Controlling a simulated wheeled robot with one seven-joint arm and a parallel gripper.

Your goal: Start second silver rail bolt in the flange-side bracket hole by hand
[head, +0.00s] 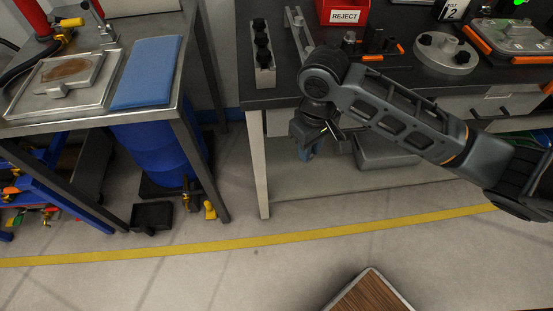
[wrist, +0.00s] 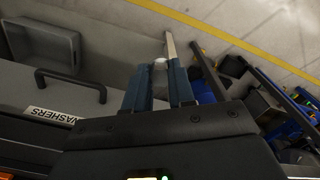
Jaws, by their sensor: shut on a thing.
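My gripper (head: 308,150) hangs off the front edge of the black-topped bench, pointing down, in the head view. In the wrist view its two blue-grey fingers (wrist: 160,85) are closed on a small pale silver piece, seemingly the silver rail bolt (wrist: 160,63); only its end shows between the tips. A silver rail-like bar (head: 299,32) stands on the bench behind my arm. I cannot make out the bracket hole; my arm hides part of the bench there.
The bench (head: 285,97) carries a plate with black knobs (head: 263,53), a red REJECT bin (head: 343,12) and a round grey flange (head: 445,53). A WASHERS drawer (wrist: 52,116) is close in the wrist view. A steel table with a blue pad (head: 147,72) stands left; floor between is clear.

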